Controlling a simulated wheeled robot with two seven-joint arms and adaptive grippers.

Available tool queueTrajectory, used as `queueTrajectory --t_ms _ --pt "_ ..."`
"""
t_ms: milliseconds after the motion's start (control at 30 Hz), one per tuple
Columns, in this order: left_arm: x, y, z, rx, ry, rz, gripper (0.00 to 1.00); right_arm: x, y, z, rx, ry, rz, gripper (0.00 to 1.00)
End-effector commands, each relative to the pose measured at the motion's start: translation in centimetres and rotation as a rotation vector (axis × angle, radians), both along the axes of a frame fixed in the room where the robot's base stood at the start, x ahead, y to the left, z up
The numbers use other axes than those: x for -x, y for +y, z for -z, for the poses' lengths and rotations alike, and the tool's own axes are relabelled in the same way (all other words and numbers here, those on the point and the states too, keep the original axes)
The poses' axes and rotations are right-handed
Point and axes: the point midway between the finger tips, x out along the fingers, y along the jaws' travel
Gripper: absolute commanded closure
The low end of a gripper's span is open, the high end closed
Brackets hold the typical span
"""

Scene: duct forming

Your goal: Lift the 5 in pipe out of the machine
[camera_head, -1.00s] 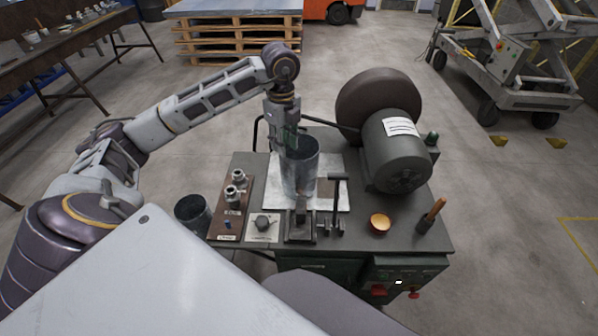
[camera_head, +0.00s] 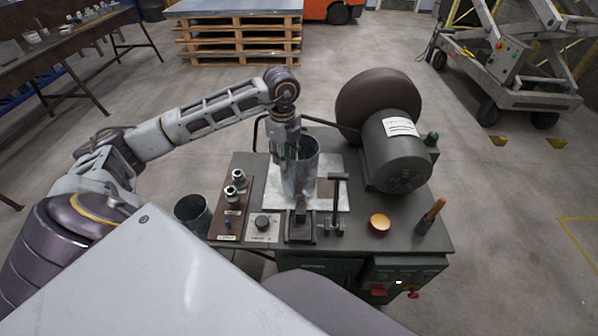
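The 5 in pipe (camera_head: 303,182), a grey metal cylinder with an open top, stands upright on the machine's pale plate (camera_head: 334,200). My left gripper (camera_head: 288,158) points down at the pipe's left rim and overlaps its upper wall. Its fingertips are small and partly lost against the dark pipe, so I cannot tell whether they are closed on the wall. The pipe's lower front is partly hidden by a dark clamp block (camera_head: 301,224). My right gripper is not in view.
A large motor (camera_head: 397,150) stands right of the pipe. A T-handle (camera_head: 337,205), an orange round part (camera_head: 380,223) and a wooden-handled tool (camera_head: 431,215) are on the machine top. A dark open cylinder (camera_head: 192,212) stands left of it.

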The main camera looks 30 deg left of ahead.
Motion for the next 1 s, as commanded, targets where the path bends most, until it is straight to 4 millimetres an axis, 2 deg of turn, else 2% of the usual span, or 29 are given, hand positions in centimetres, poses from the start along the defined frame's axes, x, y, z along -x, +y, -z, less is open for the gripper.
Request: queueTrajectory --t_ms 500,733,1000 --pt "0.2 -0.2 4.6 0.001 0.001 0.0 0.7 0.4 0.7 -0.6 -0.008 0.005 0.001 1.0" --pt "0.1 -0.2 4.8 0.0 0.0 0.0 0.7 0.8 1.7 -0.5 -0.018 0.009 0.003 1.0" --pt "0.1 -0.2 4.8 0.0 0.0 0.0 0.7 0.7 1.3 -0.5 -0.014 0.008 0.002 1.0"
